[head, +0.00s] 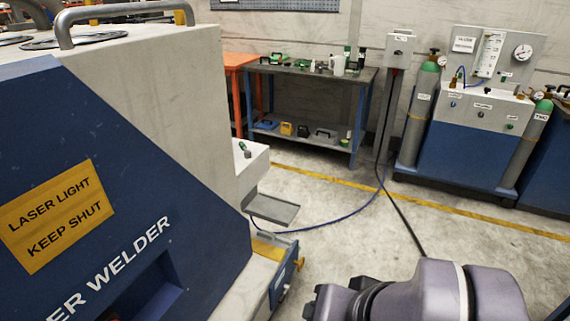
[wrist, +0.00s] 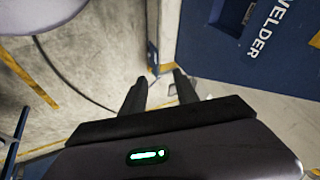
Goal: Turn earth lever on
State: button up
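The laser welder (head: 150,150) is a large cream and blue cabinet filling the left of the head view. A small lever with a green grip (head: 244,149) stands on a pale box at the welder's far side. A small orange-brass fitting (head: 299,264) sticks out of the welder's low blue base. I cannot tell which of these is the earth lever, as no label for it is readable. My gripper (wrist: 159,82) shows in the wrist view with its two dark fingers apart and nothing between them. The welder's blue side (wrist: 245,45) is at the upper right there.
A grey tray (head: 272,209) juts from the welder. A workbench (head: 312,71) with tools and a gas panel (head: 483,105) with cylinders stand at the back. A dark cable (head: 397,215) and a blue hose (head: 335,222) lie on the floor. The floor at right is mostly clear.

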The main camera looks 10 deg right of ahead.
aim_at(247, 153)
jog(key=i+l+u, duration=0.2)
jog(key=i, duration=0.15)
jog(key=i+l+u, duration=0.2)
jog(key=i, duration=0.15)
jog(key=i+l, duration=0.4)
jog(key=i, duration=0.15)
jog(key=i+l+z, duration=0.1)
jog(key=i+l, duration=0.3)
jog(key=i, duration=0.15)
jog(key=i+l, duration=0.35)
jog(key=i, duration=0.2)
